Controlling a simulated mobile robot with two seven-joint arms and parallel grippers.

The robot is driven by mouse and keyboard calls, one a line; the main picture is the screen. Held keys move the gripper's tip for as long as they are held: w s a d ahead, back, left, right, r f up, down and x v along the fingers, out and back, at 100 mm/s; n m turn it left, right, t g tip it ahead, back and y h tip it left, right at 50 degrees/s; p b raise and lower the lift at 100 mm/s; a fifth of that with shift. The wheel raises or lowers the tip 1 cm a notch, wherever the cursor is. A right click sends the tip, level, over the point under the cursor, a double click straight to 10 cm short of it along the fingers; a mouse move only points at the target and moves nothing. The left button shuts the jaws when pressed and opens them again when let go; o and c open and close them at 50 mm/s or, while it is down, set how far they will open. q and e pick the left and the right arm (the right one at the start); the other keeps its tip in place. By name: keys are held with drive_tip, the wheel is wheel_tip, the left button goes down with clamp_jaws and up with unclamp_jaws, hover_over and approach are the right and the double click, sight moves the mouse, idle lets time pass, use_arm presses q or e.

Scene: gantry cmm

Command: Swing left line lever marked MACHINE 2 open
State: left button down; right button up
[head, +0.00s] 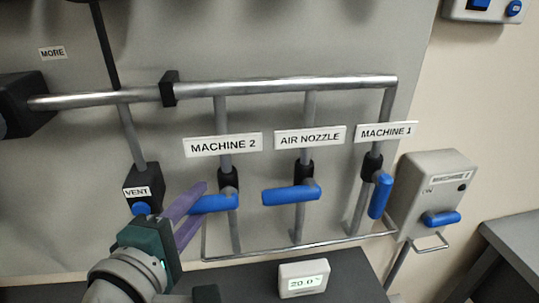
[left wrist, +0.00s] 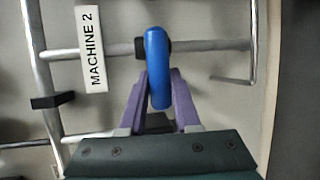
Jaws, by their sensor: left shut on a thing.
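The MACHINE 2 lever (head: 216,203) has a blue handle that lies crosswise to its vertical pipe, below the MACHINE 2 label (head: 223,145). My left gripper (head: 190,212), with purple fingers, is shut on the handle's left end. In the left wrist view the blue handle (left wrist: 157,66) stands between the two purple fingers (left wrist: 158,105), and the label (left wrist: 92,48) is to its left. The near end of the handle is partly hidden by the fingers in the head view. My right gripper is not in view.
The AIR NOZZLE lever (head: 291,195) lies crosswise just to the right. The MACHINE 1 lever (head: 380,195) points down along its pipe. A VENT valve (head: 143,190) is close on the left. A metal rail (head: 300,249) runs below, above a gauge (head: 303,278).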

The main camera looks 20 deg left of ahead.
use_arm(q)
drive_tip(key=shift+f+b, duration=0.25)
drive_tip(key=shift+b, duration=0.3)
drive_tip(key=shift+w+d+f+n+t+y+b, duration=0.4)
drive_tip(key=shift+d+f+n+t+y+b, duration=0.4)
drive_tip(key=shift+n+b, duration=3.4)
drive_tip(key=shift+w+d+f+n+t+y+b, duration=0.75)
drive_tip(key=shift+n+b, duration=1.6)
drive_tip(key=shift+b, duration=3.6)
drive_tip(key=shift+w+d+f+n+t+y+b, duration=0.1)
drive_tip(key=shift+d+f+n+t+y+b, duration=0.75)
drive_tip(key=shift+n+b, duration=3.35)
drive_tip(key=shift+a+r+m+y+b, duration=0.3)
drive_tip(key=shift+a+m+b, duration=0.05)
drive_tip(key=shift+m+b, duration=0.55)
